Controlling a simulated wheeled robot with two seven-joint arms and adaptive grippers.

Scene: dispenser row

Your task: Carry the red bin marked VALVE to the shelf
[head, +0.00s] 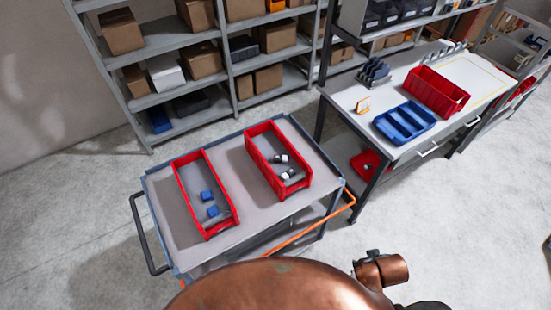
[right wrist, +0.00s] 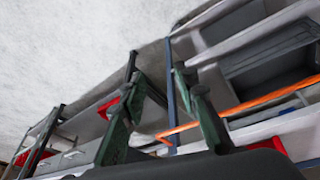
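Two red bins stand apart on the grey cart top in the head view. The left red bin (head: 183,190) holds a few blue pieces; the right red bin (head: 266,174) holds small white and dark parts. No VALVE marking is readable on either, so I cannot tell which is the named bin. A grey shelf rack (head: 160,45) stands behind the cart, with boxes on its levels. My right gripper (right wrist: 157,68) is open and empty in the right wrist view, its dark green fingers spread near the cart's orange-handled end. My left gripper is not in view.
The cart (head: 240,215) has a dark handle at left and an orange rail (head: 310,225) at right. A workbench (head: 455,115) at right carries another red bin (head: 437,92) and a blue tray (head: 404,122). Floor left of the cart is clear.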

